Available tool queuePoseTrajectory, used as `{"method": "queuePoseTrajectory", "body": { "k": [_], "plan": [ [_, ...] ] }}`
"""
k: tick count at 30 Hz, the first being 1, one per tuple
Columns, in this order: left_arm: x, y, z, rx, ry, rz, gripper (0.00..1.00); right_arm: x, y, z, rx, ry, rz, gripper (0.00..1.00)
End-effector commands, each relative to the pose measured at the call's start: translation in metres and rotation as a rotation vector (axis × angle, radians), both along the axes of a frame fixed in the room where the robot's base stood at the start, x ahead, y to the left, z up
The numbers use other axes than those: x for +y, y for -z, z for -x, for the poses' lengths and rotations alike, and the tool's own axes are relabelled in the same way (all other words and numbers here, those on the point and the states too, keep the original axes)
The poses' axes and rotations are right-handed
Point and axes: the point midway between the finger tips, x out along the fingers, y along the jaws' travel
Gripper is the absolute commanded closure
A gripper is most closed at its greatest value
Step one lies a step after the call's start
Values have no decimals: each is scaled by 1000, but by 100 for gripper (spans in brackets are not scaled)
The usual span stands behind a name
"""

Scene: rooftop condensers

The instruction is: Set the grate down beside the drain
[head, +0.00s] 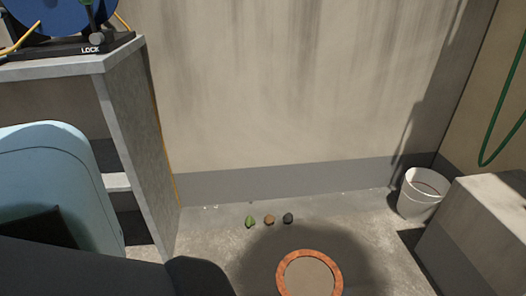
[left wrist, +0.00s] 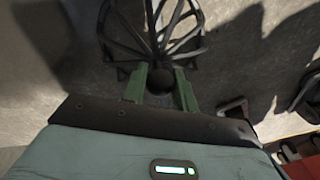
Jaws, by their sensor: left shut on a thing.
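The drain (head: 281,282) is a rust-orange ring on the floor at the bottom of the head view, with a plain grey-brown middle and a dark patch of floor around it. The grate (left wrist: 110,25) is a dark wire cage at the top of the left wrist view, partly cut off. My left gripper (left wrist: 160,83) has green fingers shut on the grate's round dark knob. Whether the grate touches the floor cannot be told. In the head view my left arm crosses the bottom left, and its gripper and the grate are out of frame. My right gripper is not in view.
A green leaf (head: 250,222), a brown lump (head: 269,220) and a dark stone (head: 288,218) lie behind the drain. A white bucket (head: 422,193) stands by a concrete block (head: 480,240) at right. A grey shelf unit (head: 135,130) stands left. Floor right of the drain looks clear.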

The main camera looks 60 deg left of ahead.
Motion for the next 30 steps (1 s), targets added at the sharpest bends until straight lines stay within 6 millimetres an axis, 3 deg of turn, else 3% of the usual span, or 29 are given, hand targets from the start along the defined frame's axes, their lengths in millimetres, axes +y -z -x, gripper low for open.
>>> {"method": "queuePoseTrajectory", "body": {
  "k": [1,5,17,30],
  "plan": [
    [0,1,0,0,0,0,68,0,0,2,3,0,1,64],
    [0,0,0,0,0,0,51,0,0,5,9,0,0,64],
    [0,-6,0,0,-1,0,50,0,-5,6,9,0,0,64],
    [4,-88,-15,-5,1,-1,50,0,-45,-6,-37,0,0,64]
  ]
}}
